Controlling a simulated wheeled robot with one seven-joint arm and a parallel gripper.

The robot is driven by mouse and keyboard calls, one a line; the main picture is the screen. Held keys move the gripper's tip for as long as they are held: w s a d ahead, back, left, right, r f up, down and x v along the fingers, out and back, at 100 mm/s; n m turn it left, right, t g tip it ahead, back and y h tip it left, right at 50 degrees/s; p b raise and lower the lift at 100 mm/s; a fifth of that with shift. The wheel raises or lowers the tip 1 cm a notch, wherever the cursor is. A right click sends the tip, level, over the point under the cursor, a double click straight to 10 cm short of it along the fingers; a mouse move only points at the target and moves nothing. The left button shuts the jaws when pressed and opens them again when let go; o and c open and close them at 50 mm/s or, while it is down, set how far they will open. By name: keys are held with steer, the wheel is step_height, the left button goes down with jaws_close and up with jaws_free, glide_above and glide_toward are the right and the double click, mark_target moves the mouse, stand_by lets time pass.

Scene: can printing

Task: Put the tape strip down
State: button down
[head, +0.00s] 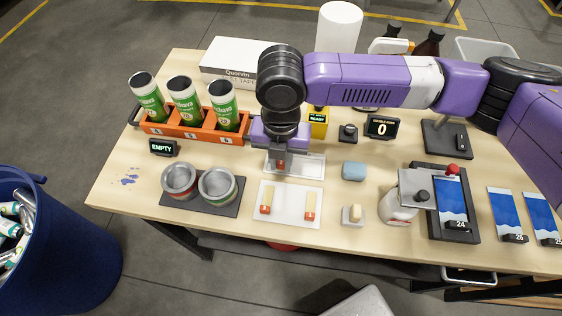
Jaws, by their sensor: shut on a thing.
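My gripper (280,165) points down near the middle of the table. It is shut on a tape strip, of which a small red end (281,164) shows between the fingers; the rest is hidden. It is over or just in front of a pale tray (312,166); I cannot tell whether the strip touches it. Two more strips, cream with red ends, lie on a white plate (288,214) nearer the front: a left strip (267,202) and a right strip (311,204).
Left of the plate, two open cans (217,187) stand on a dark mat (173,203). An orange rack (200,137) holds three green cans behind them. A blue block (354,170) and a printing station (460,232) are to the right.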

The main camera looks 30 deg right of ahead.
mark_target(281, 164)
steer(key=shift+f, duration=0.8)
steer(key=shift+f, duration=0.1)
steer(key=shift+f, duration=0.15)
steer(key=c, duration=1.3)
jaws_free()
step_height(281, 164, up, 13)
steer(key=shift+f+b, duration=0.2)
steer(key=shift+b, duration=0.6)
